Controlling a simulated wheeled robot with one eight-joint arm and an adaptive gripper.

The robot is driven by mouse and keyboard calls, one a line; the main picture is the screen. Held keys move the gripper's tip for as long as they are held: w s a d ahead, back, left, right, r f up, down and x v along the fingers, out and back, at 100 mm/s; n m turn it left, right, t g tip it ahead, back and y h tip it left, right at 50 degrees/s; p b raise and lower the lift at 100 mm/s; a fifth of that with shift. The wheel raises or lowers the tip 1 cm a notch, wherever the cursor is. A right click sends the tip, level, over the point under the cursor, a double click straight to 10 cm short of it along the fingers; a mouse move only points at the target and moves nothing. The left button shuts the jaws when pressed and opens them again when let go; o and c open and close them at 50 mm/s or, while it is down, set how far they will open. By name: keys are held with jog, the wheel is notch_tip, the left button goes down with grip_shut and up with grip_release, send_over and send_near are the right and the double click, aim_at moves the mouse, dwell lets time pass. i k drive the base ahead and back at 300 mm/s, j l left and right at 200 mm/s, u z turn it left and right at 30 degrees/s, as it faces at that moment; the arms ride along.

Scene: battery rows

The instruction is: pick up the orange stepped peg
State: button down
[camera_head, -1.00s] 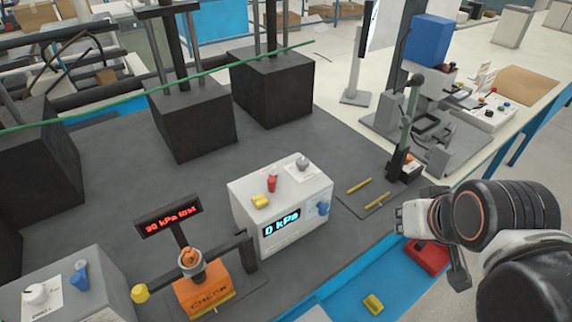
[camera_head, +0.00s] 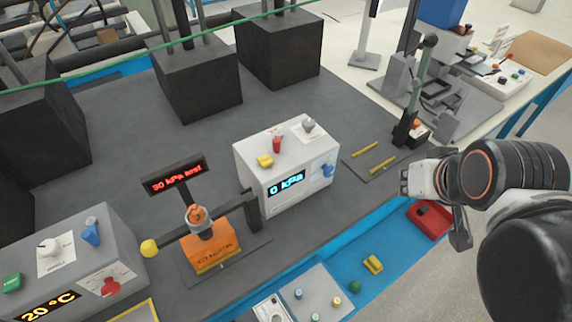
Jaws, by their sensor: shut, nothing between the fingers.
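An orange rounded piece (camera_head: 196,213), which looks like the orange stepped peg, stands in a grey ring above an orange block (camera_head: 212,252) at the lower left. Its lower part is hidden, so I cannot make out the steps. A second small orange piece (camera_head: 416,124) shows at the foot of the lever press; its shape is too small to tell. My gripper (camera_head: 412,180) is at the right, shut and empty, over the front edge of the dark bench. It is far to the right of the ringed piece and just below the press in the picture.
A white box reading "0 kPa" (camera_head: 287,182) stands between the ringed piece and my gripper. A red display (camera_head: 175,178) stands behind the ring. Yellow rods (camera_head: 382,165) lie left of my gripper. A blue ledge (camera_head: 345,265) holds a yellow part and a red box (camera_head: 428,220).

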aim_at(197, 216)
jog(key=u, duration=1.7)
jog(key=k+j+u, duration=0.4)
jog(key=j, duration=0.2)
jog(key=j+u, duration=0.2)
jog(key=k, duration=0.3)
jog(key=i+j, duration=0.1)
jog(key=i, duration=0.15)
